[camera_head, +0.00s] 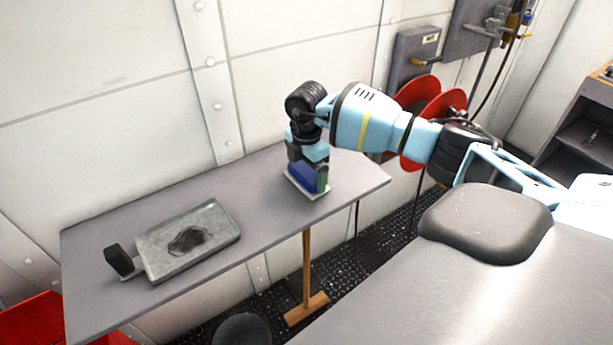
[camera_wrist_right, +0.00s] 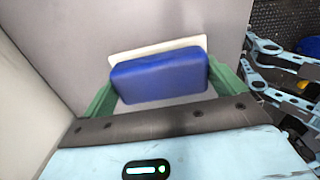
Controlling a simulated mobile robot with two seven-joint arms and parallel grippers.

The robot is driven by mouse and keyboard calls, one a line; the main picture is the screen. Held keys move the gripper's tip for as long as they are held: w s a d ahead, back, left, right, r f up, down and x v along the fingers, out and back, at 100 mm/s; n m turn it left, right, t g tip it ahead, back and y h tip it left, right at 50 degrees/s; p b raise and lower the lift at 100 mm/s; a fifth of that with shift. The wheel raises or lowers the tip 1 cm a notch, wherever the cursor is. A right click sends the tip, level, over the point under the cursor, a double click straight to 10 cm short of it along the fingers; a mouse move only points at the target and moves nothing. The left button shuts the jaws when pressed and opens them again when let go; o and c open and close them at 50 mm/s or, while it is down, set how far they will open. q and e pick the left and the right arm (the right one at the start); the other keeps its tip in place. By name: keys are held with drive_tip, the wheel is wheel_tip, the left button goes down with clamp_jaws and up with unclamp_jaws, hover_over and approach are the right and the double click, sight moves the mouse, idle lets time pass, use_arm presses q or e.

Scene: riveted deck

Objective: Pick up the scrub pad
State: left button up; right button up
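The scrub pad is a blue block (camera_head: 302,175) near the right end of the grey table (camera_head: 255,225). It also shows in the right wrist view (camera_wrist_right: 160,77). A thin, pale flat piece (camera_wrist_right: 125,57) shows beneath and behind it. My right gripper (camera_head: 307,176) points down over the pad, its green fingers on either side. In the right wrist view the fingers (camera_wrist_right: 160,85) reach the pad's two ends. I cannot tell whether they press on it or only flank it. Whether the pad is clear of the pale piece is hidden. My left gripper is not in view.
A grey tray (camera_head: 170,262) with a dark patch inside and a black block (camera_head: 119,259) stand on the table's left part. Bare tabletop lies between the tray and my right gripper. A riveted white wall (camera_head: 110,110) stands behind; a red reel (camera_head: 419,96) is at the right.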

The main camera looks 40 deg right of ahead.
sight(306, 170)
drive_tip(key=shift+c, duration=1.3)
drive_tip(key=shift+r, duration=0.15)
drive_tip(key=shift+r, duration=0.6)
wheel_tip(306, 170, up, 2)
drive_tip(key=shift+r, duration=0.2)
drive_tip(key=s+a+r+p, duration=0.1)
drive_tip(key=s+a, duration=0.7)
drive_tip(key=s, duration=0.5)
drive_tip(key=shift+s+a, duration=0.15)
drive_tip(key=shift+a, duration=0.25)
drive_tip(key=o, duration=0.3)
drive_tip(key=shift+c, duration=0.9)
drive_tip(key=shift+r, duration=0.1)
